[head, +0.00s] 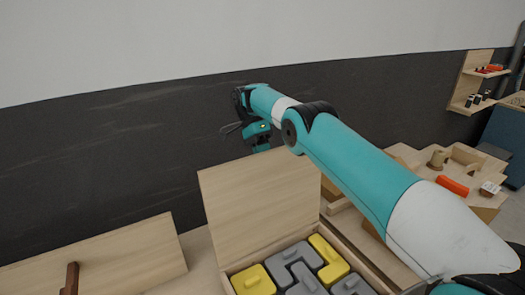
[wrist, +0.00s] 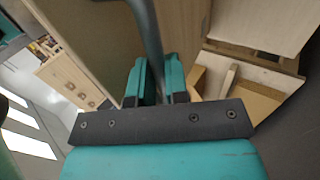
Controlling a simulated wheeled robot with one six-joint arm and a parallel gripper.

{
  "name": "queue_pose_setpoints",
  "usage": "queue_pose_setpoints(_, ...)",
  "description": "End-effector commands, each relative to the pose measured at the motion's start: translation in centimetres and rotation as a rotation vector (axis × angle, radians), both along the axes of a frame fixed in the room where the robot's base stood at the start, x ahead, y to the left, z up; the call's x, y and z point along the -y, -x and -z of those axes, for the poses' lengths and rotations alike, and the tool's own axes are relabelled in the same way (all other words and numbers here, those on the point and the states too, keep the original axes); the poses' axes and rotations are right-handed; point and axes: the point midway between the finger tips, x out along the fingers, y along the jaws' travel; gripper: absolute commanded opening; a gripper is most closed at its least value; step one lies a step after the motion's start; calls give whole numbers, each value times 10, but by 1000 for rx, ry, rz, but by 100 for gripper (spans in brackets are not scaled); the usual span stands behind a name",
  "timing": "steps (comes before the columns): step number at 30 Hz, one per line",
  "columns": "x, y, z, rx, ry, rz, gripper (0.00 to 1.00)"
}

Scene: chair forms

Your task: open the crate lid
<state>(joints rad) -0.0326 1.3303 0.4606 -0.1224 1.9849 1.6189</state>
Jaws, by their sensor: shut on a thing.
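The crate lid (head: 262,208) is a pale wooden panel. In the head view it stands raised and nearly upright at the back of the open crate (head: 360,258). Yellow and grey forms (head: 303,273) lie inside the crate. My gripper (head: 261,147) is at the lid's top edge, its fingertips hidden behind the lid. In the wrist view my gripper (wrist: 160,82) has its teal fingers close together, with a grey bar (wrist: 150,38) running down between them.
A wooden panel (head: 100,262) with a brown upright piece stands at the left. A small wall shelf (head: 470,84) is farther right. The dark wall is behind my arm.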

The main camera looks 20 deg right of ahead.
Motion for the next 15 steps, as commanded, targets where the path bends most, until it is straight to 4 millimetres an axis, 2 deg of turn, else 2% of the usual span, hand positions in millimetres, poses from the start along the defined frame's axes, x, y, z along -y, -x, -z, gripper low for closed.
queue_pose_setpoints(10,2,0,1,-1,-3,0,0)
queue_pose_setpoints(11,2,0,1,-1,-3,0,19)
queue_pose_setpoints(12,2,0,1,0,-2,0,28)
queue_pose_setpoints(14,1,0,1,0,-2,0,40)
queue_pose_setpoints(15,1,0,1,0,-2,0,40)
